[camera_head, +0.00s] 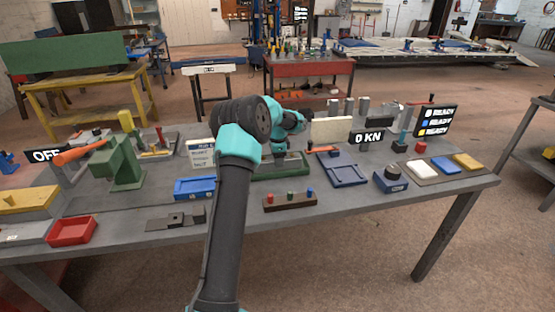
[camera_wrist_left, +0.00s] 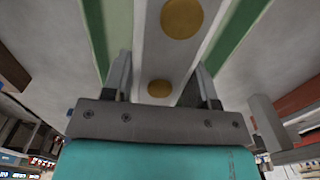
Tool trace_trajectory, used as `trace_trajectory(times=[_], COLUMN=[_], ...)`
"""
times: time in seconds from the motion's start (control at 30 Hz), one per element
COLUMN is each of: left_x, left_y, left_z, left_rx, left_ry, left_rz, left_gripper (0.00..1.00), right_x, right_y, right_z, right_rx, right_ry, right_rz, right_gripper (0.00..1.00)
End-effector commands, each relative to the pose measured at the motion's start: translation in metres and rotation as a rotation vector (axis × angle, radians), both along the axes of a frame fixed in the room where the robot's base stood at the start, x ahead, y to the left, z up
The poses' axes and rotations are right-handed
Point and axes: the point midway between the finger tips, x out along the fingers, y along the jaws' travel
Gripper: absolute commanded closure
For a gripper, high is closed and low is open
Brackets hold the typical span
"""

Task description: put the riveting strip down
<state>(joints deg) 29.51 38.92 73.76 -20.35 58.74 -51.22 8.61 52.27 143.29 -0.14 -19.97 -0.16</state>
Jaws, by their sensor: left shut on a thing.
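The riveting strip (camera_wrist_left: 180,55) is a grey bar with round brass rivets, seen close up in the left wrist view. It runs between the two fingers of my left gripper (camera_wrist_left: 162,85), which is shut on it. Green edges (camera_wrist_left: 230,35) show on both sides of the strip. In the head view my left gripper (camera_head: 281,152) is over the green tray-like fixture (camera_head: 262,176) at the middle of the bench; the arm hides much of this spot. I cannot tell whether the strip touches the fixture. My right gripper is not in view.
On the grey bench, a blue tray (camera_head: 195,187) is left of the fixture and another blue tray (camera_head: 343,172) right of it. A block with coloured pegs (camera_head: 290,202) is in front. A green press (camera_head: 125,165) stands at left.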

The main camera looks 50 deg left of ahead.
Motion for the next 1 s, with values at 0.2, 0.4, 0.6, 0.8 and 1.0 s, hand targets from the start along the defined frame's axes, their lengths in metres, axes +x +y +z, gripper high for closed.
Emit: trace_trajectory(times=[0.2,0.4,0.6,0.8,1.0], left_x=[0.000,0.000,0.000,0.000,0.001], left_y=[0.000,0.000,0.000,0.000,0.000], left_z=[-0.003,-0.003,-0.002,0.007,0.037], left_rx=[-0.001,0.000,0.000,0.001,0.002], left_ry=[0.001,0.000,0.000,-0.002,-0.002], left_rz=[0.000,0.000,0.000,0.000,0.000], left_gripper=[0.37,0.21,0.21,0.21,0.21], right_x=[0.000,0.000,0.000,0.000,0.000], right_y=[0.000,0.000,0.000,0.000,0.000], right_z=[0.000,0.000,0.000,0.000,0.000], right_rx=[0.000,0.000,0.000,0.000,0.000], right_ry=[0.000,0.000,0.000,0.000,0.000], right_rz=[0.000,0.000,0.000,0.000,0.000], right_gripper=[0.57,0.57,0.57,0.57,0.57])
